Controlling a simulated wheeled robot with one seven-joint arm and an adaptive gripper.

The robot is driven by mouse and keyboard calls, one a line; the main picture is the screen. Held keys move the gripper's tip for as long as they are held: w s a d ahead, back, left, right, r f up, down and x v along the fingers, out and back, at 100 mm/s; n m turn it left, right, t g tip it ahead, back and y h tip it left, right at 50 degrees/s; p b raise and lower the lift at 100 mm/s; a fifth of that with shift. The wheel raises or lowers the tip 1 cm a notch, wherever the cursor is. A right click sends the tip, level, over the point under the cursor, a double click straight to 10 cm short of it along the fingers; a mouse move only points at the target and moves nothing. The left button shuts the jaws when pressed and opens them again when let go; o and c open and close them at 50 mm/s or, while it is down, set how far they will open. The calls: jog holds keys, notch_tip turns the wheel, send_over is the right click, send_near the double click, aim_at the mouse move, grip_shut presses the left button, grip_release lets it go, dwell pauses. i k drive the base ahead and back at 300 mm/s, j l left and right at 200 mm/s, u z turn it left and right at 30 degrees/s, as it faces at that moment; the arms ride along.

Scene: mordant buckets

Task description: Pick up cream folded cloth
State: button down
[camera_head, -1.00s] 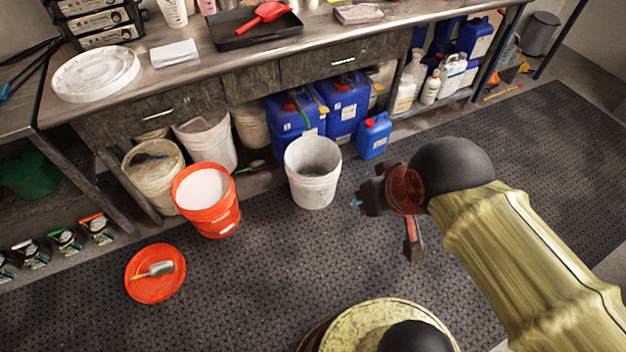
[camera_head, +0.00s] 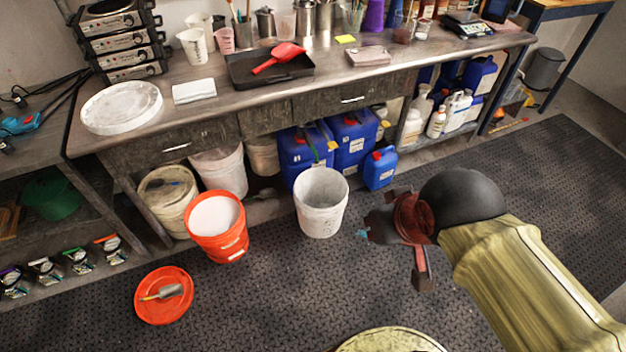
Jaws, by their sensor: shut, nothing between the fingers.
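A cream-white folded cloth (camera_head: 194,91) lies flat on the workbench (camera_head: 222,104), between the round white lid and the black tray. A second folded cloth, pinkish-beige (camera_head: 369,56), lies farther right on the bench. My gripper (camera_head: 364,235) is over the floor mat, right of the empty white bucket and well apart from both cloths.
A round white lid (camera_head: 121,107) and a black tray (camera_head: 270,69) with a red scoop (camera_head: 278,57) flank the cream cloth. An orange bucket (camera_head: 217,228), a white bucket (camera_head: 321,203) and an orange lid (camera_head: 164,295) stand before the bench. The mat's right side is clear.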

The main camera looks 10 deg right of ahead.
aim_at(193, 91)
jog(key=i+j+u, duration=0.1)
jog(key=i+j, duration=0.15)
jog(key=i, duration=0.45)
jog(key=i+j+u, duration=0.15)
jog(key=i, duration=0.6)
jog(key=i+j+u, duration=0.1)
jog(key=i, duration=0.6)
jog(key=j, duration=0.1)
